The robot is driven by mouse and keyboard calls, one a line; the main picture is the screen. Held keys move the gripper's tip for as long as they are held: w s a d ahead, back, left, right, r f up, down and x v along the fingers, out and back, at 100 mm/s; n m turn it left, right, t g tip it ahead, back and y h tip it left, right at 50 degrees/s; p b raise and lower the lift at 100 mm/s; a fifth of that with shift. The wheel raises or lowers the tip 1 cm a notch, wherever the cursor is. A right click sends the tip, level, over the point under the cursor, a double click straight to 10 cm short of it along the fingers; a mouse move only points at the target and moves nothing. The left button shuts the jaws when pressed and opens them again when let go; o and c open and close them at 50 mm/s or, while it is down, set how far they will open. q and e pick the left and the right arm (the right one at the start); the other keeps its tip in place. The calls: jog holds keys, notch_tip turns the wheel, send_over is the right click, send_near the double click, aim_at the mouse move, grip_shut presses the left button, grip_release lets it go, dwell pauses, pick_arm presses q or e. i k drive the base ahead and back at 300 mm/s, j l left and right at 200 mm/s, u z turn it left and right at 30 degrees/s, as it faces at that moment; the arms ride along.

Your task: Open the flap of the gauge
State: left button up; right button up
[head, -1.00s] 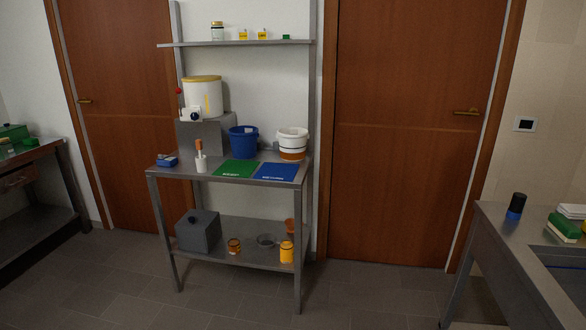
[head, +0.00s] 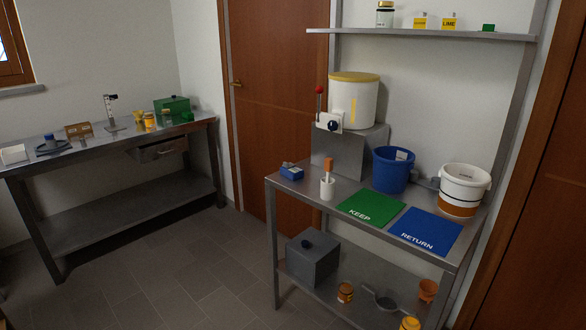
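No thing in the head view can be made out for certain as the gauge, and no flap can be told open or shut. A small blue device (head: 291,172) lies at the left end of the metal table. A white box with a dark blue knob (head: 331,124) sits at the foot of the white tank (head: 354,98), with a red-tipped lever (head: 319,103) beside it. On the left bench are a dark round item with a blue top (head: 51,145) and a brown box (head: 78,131). Neither of my grippers is in view.
The metal table (head: 309,195) holds a green KEEP mat (head: 371,204), a blue RETURN mat (head: 424,234), a blue bucket (head: 391,174) and a white bucket (head: 463,184). The left bench (head: 99,148) stands by the wall. Floor (head: 170,265) between them is clear.

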aim_at(287, 165)
jog(key=i+z, duration=0.15)
jog(key=z, duration=0.3)
jog(key=i+j+z, duration=0.55)
jog(key=j, duration=0.15)
jog(key=i+j+z, duration=0.25)
jog(key=j, duration=0.2)
jog(key=k+l, duration=0.05)
jog(key=k, duration=0.05)
